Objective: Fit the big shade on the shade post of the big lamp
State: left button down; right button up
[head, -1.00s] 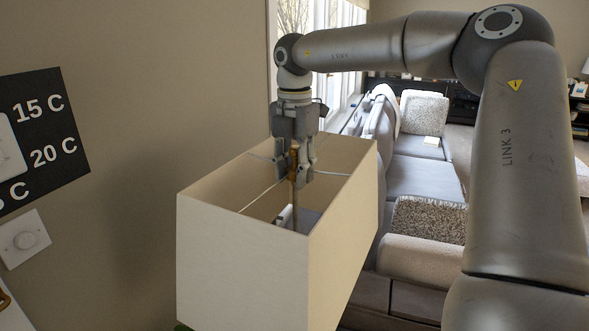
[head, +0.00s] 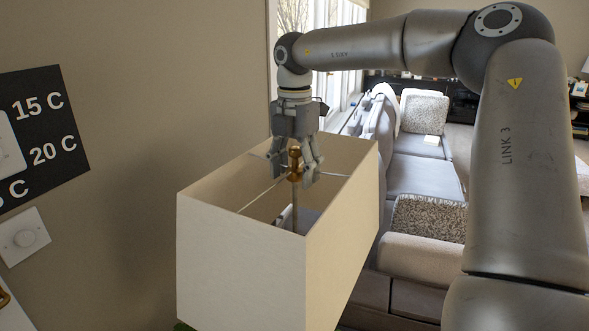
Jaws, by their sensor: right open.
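The big shade (head: 240,265) is a cream, box-shaped shade with an open top, in the lower middle of the head view. Thin wire spokes run from its rim to a brass knob (head: 295,162) at the centre. The shade post (head: 295,208) shows inside the shade, upright below the knob. My right gripper (head: 296,178) points down over the open top, its fingers spread on either side of the knob, apart from it. The big lamp's base is hidden by the shade. My left gripper is not in view.
A grey sofa (head: 420,178) with shaggy cushions (head: 428,220) stands behind and right of the shade. A window (head: 335,40) is behind.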

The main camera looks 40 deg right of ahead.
notch_tip(320, 180, up, 12)
jog(key=shift+f, duration=0.1)
dwell(0.5)
dwell(0.5)
